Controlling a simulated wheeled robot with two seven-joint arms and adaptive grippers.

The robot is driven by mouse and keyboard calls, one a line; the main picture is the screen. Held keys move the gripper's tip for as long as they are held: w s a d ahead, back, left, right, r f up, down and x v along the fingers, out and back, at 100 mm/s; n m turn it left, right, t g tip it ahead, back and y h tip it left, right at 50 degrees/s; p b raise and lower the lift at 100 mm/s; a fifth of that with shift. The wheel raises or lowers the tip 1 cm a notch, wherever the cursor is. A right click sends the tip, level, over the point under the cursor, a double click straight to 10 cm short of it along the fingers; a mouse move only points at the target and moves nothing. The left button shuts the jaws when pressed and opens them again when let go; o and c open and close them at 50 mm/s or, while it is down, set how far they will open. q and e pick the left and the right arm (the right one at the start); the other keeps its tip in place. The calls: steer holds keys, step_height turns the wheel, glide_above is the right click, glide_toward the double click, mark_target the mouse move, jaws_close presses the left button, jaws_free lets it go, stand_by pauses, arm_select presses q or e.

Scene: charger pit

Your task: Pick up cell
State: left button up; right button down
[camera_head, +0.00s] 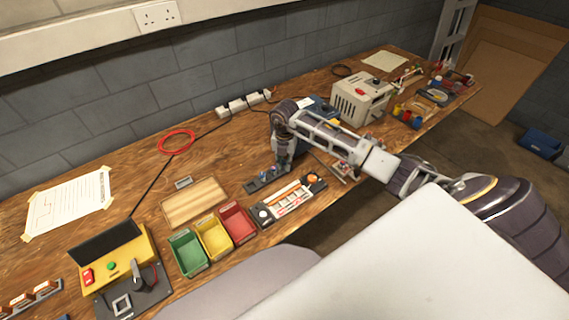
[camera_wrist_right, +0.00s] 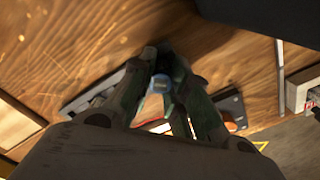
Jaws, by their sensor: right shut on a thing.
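My right gripper (camera_head: 281,168) reaches down over a small dark holder (camera_head: 256,184) in the middle of the bench. In the right wrist view the two fingers of my right gripper (camera_wrist_right: 164,80) close around a small cell (camera_wrist_right: 158,86) with a bluish side. The fingers hide much of the cell, and I cannot tell whether it is clear of the holder. My left gripper is not in view.
A tester strip (camera_head: 291,198) lies just in front of the holder. Green (camera_head: 188,254), yellow (camera_head: 215,238) and red (camera_head: 238,223) bins stand to the left, with a wooden tray (camera_head: 195,201) behind them. A beige power box (camera_head: 360,101) stands to the right. Bare bench lies behind the holder.

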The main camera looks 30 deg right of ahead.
mark_target(284, 161)
step_height(284, 161, up, 9)
steer(key=shift+f, duration=0.1)
steer(key=shift+r, duration=0.55)
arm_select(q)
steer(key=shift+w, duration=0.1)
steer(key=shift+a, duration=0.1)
